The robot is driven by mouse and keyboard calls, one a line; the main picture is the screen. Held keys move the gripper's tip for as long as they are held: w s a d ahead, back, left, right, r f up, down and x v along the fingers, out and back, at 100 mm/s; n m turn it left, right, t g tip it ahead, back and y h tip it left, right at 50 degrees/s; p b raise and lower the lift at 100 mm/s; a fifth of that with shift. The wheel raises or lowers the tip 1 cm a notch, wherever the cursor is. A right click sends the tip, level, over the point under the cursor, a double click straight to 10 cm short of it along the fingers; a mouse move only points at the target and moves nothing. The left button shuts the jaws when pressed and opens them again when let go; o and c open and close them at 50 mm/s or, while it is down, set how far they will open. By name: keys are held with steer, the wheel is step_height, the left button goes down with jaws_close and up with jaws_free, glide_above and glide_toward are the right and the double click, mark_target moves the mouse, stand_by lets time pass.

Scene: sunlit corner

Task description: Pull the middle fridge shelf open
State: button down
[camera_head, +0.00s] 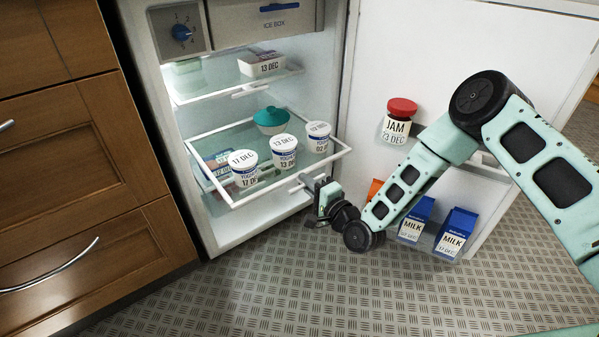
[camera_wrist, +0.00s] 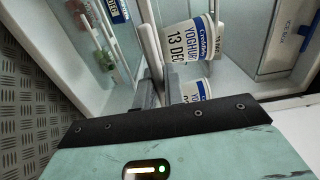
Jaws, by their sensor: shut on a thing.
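The middle fridge shelf (camera_head: 205,178) is a glass pane in a white frame, standing out past the shelf above. It carries three yoghurt tubs (camera_head: 283,152) near its front edge and a teal-lidded bowl (camera_head: 271,121) behind them. My gripper (camera_head: 313,188) is at the front of this shelf, shut on its white handle (camera_head: 296,189). In the wrist view, my dark fingers (camera_wrist: 153,95) are at the white front bar (camera_wrist: 151,52), and a yoghurt tub (camera_wrist: 183,42) is close beside them. The fingers partly hide the grip.
The fridge door (camera_head: 440,60) stands open at the right, holding a jam jar (camera_head: 397,122) and milk cartons (camera_head: 455,232). Wooden drawers (camera_head: 80,150) stand at the left. The floor in front (camera_head: 270,290) is clear.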

steer(key=shift+s+d+f, duration=0.1)
steer(key=shift+s+d, duration=0.1)
steer(key=shift+s, duration=0.05)
steer(key=c, duration=1.5)
jaws_free()
steer(key=shift+d, duration=0.1)
steer(key=shift+s, duration=0.1)
steer(key=p+v, duration=0.5)
steer(key=v, duration=1.2)
steer(key=shift+s+d, duration=0.15)
steer(key=shift+d, duration=0.05)
